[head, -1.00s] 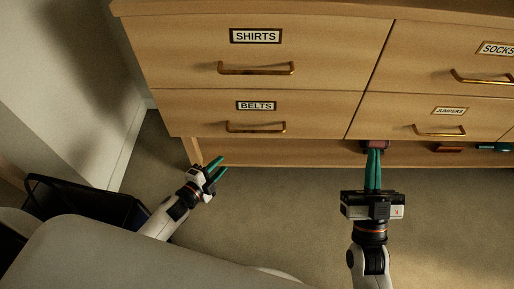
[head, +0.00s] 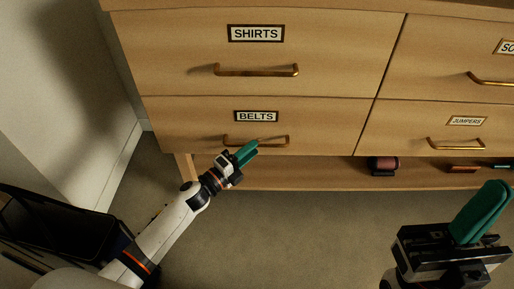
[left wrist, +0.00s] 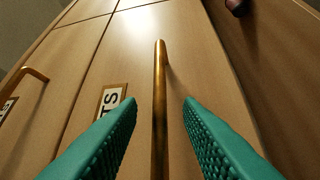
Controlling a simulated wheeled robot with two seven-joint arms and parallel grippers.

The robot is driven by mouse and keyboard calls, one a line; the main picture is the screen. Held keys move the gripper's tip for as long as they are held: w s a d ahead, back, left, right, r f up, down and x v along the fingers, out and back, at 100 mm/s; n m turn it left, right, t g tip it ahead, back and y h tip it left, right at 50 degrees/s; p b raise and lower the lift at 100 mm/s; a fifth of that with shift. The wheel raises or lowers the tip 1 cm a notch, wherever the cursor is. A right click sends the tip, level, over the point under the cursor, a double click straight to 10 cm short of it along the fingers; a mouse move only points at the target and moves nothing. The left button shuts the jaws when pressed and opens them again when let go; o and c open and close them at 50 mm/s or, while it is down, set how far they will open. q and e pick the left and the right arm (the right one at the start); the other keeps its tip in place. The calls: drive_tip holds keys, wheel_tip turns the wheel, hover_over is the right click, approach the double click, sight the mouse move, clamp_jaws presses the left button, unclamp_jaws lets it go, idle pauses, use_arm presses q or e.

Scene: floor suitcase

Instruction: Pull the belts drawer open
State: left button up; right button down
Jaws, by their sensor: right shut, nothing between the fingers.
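The belts drawer (head: 310,128) is the lower left wooden drawer, with a BELTS label (head: 256,116) and a brass bar handle (head: 270,143). It looks shut, flush with its neighbours. My left gripper (head: 250,152) is at the handle's left part. In the left wrist view the handle (left wrist: 160,90) runs between the two teal fingers (left wrist: 160,112), which are open with a gap on either side; part of the label (left wrist: 112,100) shows beside the left finger. My right gripper (head: 482,212) is shut and empty at the lower right, away from the drawers.
The shirts drawer (head: 340,55) is above and the jumpers drawer (head: 420,130) is to the right, each with a brass handle. An open shelf under the drawers holds a dark reddish roll (head: 382,165) and other small items. Carpet (head: 290,235) in front is clear. A wall stands at left.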

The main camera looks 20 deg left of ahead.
use_arm(q)
drive_tip(key=shift+x, duration=1.6)
drive_tip(key=shift+f, duration=0.1)
clamp_jaws()
